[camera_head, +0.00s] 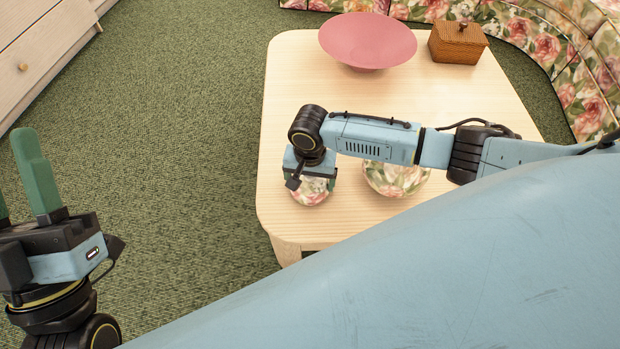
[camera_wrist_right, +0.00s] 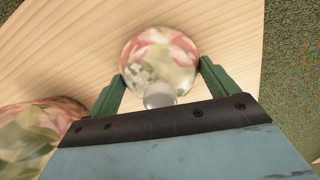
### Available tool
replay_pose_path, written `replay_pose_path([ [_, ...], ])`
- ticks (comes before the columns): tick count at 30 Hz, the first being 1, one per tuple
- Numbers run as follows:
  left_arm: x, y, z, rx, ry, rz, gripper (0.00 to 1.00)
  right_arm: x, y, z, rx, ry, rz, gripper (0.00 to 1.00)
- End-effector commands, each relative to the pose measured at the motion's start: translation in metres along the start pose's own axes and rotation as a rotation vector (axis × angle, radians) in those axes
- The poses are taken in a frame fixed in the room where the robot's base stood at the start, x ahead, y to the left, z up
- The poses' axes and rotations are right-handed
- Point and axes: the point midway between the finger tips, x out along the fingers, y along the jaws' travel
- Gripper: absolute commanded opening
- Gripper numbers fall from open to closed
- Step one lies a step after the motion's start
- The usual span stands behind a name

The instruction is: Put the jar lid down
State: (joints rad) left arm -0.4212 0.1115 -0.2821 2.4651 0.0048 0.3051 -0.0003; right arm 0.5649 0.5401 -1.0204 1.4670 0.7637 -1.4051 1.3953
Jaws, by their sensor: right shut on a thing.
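The jar lid (camera_head: 311,192) is round with a pink-and-green floral pattern. In the right wrist view the lid (camera_wrist_right: 160,58) sits between the green fingers, its pale knob toward the camera. My right gripper (camera_head: 312,178) points down and is shut on the lid, over the near left part of the table. I cannot tell whether the lid touches the tabletop. The matching floral jar (camera_head: 396,180) stands just right of it, partly hidden by my right arm; it also shows in the wrist view (camera_wrist_right: 30,145). My left gripper (camera_head: 22,172) is open and empty over the carpet.
The pale wooden table (camera_head: 300,85) has a pink bowl (camera_head: 367,40) and a brown lidded box (camera_head: 457,42) at its far side. A floral sofa (camera_head: 590,75) curves behind at right. A drawer unit (camera_head: 40,50) stands at far left.

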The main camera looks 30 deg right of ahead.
Motion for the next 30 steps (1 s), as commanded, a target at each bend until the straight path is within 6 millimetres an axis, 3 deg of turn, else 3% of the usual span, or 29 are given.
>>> replay_pose_path([
  [1,0.0,0.0,0.0,0.0,-0.004,0.0,0.36,0.002,0.0,0.0,0.001,-0.001,0.0,0.55],
  [2,0.0,0.0,0.0,0.0,-0.004,0.0,0.36,0.001,0.0,0.0,0.001,0.0,0.0,0.9],
  [4,0.0,0.0,0.0,0.0,-0.004,0.0,0.36,0.002,0.0,0.0,0.0,0.0,0.001,0.99],
  [12,0.0,0.0,0.001,0.001,-0.004,-0.001,0.36,0.0,0.0,0.0,0.0,0.0,0.0,1.0],
  [17,0.003,0.0,0.004,-0.001,-0.059,-0.001,0.36,-0.011,0.0,0.0,0.0,-0.001,0.001,1.0],
  [23,0.005,-0.001,0.022,-0.001,-0.247,-0.005,0.36,-0.037,0.0,0.0,0.0,-0.001,0.001,1.0],
  [30,-0.01,-0.008,0.059,0.013,-0.512,-0.019,0.36,-0.058,0.0,0.0,0.0,-0.001,0.001,1.0],
])
